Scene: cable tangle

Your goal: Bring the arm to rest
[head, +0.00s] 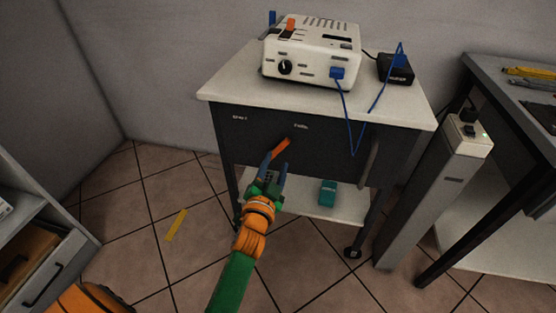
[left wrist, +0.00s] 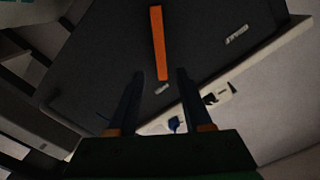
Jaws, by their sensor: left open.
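My left arm, green with orange joints, comes up from the bottom of the head view. My left gripper (head: 276,168) is in front of the dark drawer front of the cart, with its two blue fingers apart. An orange bar (head: 281,146) is on that drawer front just beyond the fingertips. In the left wrist view, the gripper (left wrist: 158,75) is open and empty, and the orange bar (left wrist: 158,42) lies ahead of the gap between the fingers. I cannot tell whether the fingertips touch the bar. My right gripper is not in view.
The cart's white top (head: 235,82) carries a white device (head: 312,50) and a black box (head: 395,68), joined by a blue cable (head: 375,103). A teal object (head: 328,193) sits on the lower shelf. A grey post (head: 435,195) and a desk stand right. Yellow strip (head: 176,225) lies on open floor.

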